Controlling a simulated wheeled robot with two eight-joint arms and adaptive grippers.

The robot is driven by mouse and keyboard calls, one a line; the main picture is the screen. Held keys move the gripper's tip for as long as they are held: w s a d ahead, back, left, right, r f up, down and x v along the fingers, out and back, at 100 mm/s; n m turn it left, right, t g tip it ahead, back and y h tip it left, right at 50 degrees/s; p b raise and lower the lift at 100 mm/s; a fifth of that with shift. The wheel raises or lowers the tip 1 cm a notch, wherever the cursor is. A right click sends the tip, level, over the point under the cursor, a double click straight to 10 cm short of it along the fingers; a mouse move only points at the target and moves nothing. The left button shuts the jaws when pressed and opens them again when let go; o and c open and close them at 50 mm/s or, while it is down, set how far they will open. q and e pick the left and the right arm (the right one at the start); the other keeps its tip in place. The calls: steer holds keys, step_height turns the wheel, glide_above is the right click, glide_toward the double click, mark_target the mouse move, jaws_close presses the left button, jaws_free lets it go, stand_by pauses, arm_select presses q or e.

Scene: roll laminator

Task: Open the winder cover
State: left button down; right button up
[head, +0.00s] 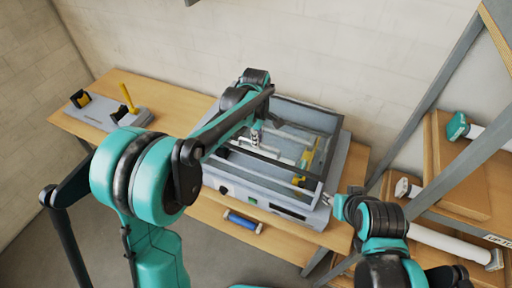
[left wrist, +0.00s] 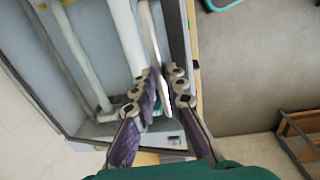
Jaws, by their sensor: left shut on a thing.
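The laminator (head: 214,172) is a grey box on the wooden table, with rollers inside. Its winder cover seems to be the clear, dark-edged panel (head: 318,116) over the rollers; its exact angle is hard to tell. My left gripper (head: 256,136) reaches over the machine from the left. In the left wrist view, my left gripper (left wrist: 163,82) is shut on a thin pale edge or bar beside a white roller (left wrist: 126,38); I take this to be part of the cover. My right gripper (head: 334,199) is at the machine's front right corner, its jaws too small to read.
A grey stand (head: 98,112) with a yellow post (head: 126,94) is at the table's left. Shelving with white rolls (head: 450,243) stands at the right. A wall is behind the table.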

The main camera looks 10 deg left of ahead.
arm_select(q)
steer(key=w+d+r+p, duration=0.1)
steer(key=w+r+p, duration=0.2)
steer(key=r, duration=0.5)
steer(key=w+d+r+p, duration=0.2)
steer(key=w+r, duration=0.3)
steer(key=r, duration=0.3)
steer(key=shift+w+p, duration=0.25)
steer(key=shift+p, duration=0.6)
steer(key=shift+f, duration=0.1)
